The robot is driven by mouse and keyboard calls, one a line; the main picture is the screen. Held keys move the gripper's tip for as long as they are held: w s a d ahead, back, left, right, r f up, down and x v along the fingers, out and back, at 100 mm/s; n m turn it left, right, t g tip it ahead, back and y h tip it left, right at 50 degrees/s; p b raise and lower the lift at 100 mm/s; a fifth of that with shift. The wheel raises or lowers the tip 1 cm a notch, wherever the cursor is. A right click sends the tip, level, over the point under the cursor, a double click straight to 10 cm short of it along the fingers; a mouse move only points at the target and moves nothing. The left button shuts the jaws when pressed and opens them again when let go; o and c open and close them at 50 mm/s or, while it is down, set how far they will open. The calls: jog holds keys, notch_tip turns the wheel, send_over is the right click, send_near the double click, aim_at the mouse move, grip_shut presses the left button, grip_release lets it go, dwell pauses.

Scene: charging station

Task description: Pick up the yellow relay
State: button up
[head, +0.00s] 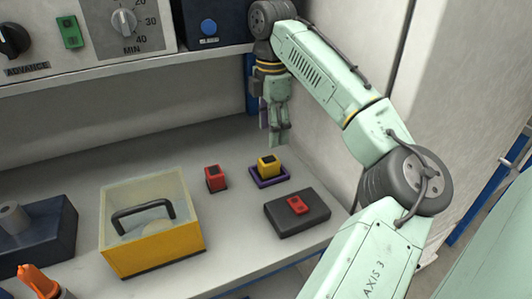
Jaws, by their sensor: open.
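The yellow relay (268,166) is a small yellow block with a dark top. It sits on a purple square base (284,177) on the grey counter, towards the right. My gripper (279,142) points down just above and slightly to the right of the relay in the head view. It is open, and nothing shows between its fingers. The fingertips look apart from the relay, but I cannot tell the exact gap in depth.
A red block (215,178) stands left of the relay. A dark box (282,219) with a red piece (298,204) lies in front. A yellow clear-lidded box (160,250) with a black handle stands at left. A shelf with a control panel (95,35) overhangs the counter (120,160).

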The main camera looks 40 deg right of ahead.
aim_at(269, 160)
jog(key=shift+w+d+f, duration=0.15)
jog(key=shift+w+f, duration=0.05)
jog(key=shift+f, duration=0.2)
notch_tip(269, 160, down, 4)
jog(key=shift+s+r+p, duration=0.15)
jog(key=shift+p, duration=0.15)
jog(key=shift+w+a+f+p, duration=0.15)
jog(key=shift+f+p, duration=0.3)
jog(key=shift+f, duration=1.1)
jog(key=shift+w+a+f+p, duration=0.15)
jog(key=shift+f+p, duration=0.25)
jog(key=shift+f, duration=1.15)
jog(key=shift+d, duration=0.1)
jog(key=shift+c, duration=0.3)
grip_shut()
jog(key=shift+r, duration=0.15)
